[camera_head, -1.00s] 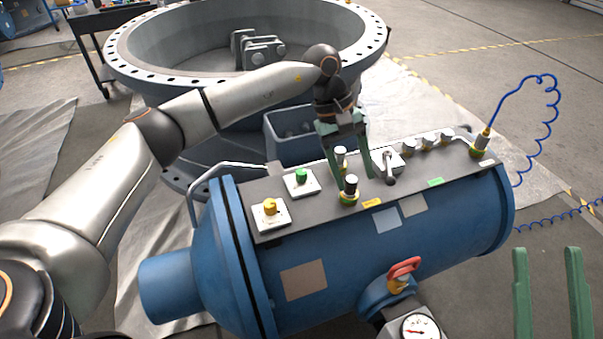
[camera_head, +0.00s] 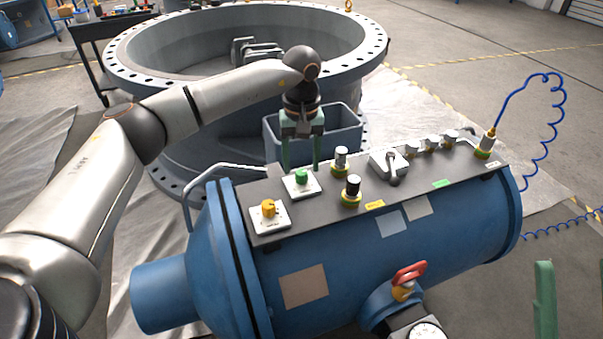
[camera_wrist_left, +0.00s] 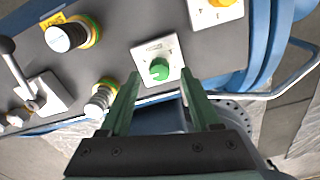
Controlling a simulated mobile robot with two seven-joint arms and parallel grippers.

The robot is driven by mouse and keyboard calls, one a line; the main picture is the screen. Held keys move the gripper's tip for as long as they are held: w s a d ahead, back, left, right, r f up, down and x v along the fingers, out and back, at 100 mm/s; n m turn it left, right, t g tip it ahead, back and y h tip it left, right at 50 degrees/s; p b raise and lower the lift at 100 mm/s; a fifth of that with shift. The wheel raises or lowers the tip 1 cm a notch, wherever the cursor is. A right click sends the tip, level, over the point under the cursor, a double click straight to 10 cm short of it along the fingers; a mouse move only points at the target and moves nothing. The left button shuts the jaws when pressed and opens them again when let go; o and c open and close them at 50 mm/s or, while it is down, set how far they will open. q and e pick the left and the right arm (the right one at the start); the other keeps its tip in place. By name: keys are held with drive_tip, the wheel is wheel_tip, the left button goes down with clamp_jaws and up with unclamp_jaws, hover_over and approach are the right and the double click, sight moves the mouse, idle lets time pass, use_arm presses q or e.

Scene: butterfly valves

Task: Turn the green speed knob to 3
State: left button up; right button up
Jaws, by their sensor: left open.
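The green speed knob (camera_head: 301,176) sits on a white square plate on the grey panel atop the blue tank. In the left wrist view the knob (camera_wrist_left: 159,69) lies between the fingertip ends. My left gripper (camera_head: 301,164) is open, pointing down, with its fingertips just behind and above the knob. It also shows in the left wrist view (camera_wrist_left: 160,76), a finger to each side of the knob; I cannot tell whether they touch it. The plate's marks are too small to read. My right gripper (camera_head: 572,290) is partly in view at the lower right, fingers apart, empty.
A yellow knob (camera_head: 268,208) stands left of the green one. A blue open box (camera_head: 343,120) stands behind the panel. A red-handled valve (camera_head: 408,274) is in front.

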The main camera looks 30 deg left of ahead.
use_arm(q)
drive_tip(key=shift+f, duration=1.1)
clamp_jaws()
